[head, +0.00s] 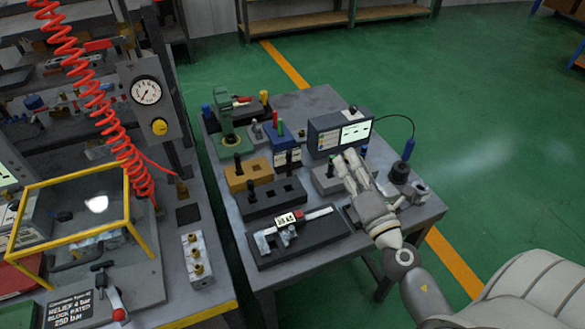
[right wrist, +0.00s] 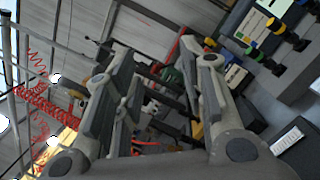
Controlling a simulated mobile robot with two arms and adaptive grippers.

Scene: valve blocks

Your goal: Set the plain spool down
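My right gripper (head: 346,156) is over the right half of the table, its fingers toward a grey block (head: 325,180). In the right wrist view the fingers of my right gripper (right wrist: 160,55) stand apart, with dark bars showing between or behind them. I cannot tell whether one of these is a held spool. Plain black spools stand upright at the orange block (head: 255,176) and the dark block (head: 262,200). Which one is the plain spool is unclear. The gripper partly hides the grey block. My left gripper is not in view.
A display box (head: 325,140) stands behind my gripper. A black tray with a caliper-like gauge (head: 290,222) lies at the front. A black round part (head: 400,172) is at the right. Coloured spools (right wrist: 277,27) show in the wrist view. A green press (head: 228,125) stands back left.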

